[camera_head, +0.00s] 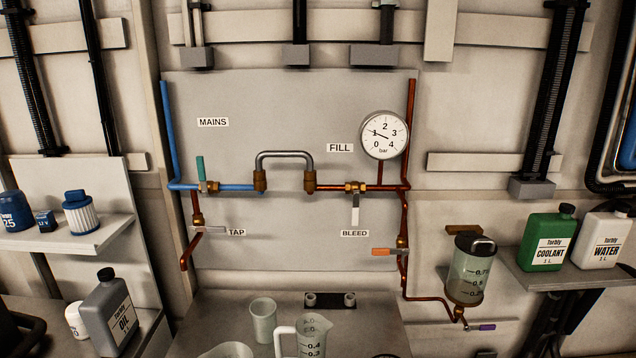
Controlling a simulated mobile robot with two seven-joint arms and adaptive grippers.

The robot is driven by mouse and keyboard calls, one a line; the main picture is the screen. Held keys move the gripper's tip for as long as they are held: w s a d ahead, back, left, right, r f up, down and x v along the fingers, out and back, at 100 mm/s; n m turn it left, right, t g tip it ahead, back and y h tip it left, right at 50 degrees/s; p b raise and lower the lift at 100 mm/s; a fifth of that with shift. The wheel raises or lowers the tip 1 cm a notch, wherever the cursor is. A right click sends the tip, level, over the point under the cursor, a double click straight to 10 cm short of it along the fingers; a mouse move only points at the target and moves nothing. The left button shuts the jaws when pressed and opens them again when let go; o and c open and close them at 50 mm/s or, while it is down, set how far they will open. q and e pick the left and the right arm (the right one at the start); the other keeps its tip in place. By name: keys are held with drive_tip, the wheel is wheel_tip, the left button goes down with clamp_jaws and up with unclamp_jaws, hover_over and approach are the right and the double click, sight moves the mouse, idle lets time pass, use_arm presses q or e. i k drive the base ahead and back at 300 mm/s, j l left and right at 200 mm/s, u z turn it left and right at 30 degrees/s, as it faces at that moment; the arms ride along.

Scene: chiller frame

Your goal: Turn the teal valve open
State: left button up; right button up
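The teal valve handle (200,168) stands upright on the blue pipe (235,187), below and left of the MAINS label (213,122). The handle points up, across the level run of the pipe. Its brass and steel body (209,187) sits in the pipe at the handle's foot. Nothing touches the handle or covers it. Neither of my grippers can be made out in the head view.
A grey looped hose (285,155) bridges to the copper FILL pipe (335,188) with a gauge (384,135) near 1 bar. Other handles are white (355,212), orange (383,252) and purple (487,327). Jugs (312,335) stand below; wall space around the teal handle is clear.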

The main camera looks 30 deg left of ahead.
sight(200, 163)
drive_tip(key=j+u, duration=0.1)
drive_tip(key=u, duration=0.35)
drive_tip(key=j+u, duration=0.1)
drive_tip(key=u, duration=0.4)
drive_tip(key=i+u, duration=0.1)
drive_tip(key=u, duration=0.35)
drive_tip(key=j, duration=0.1)
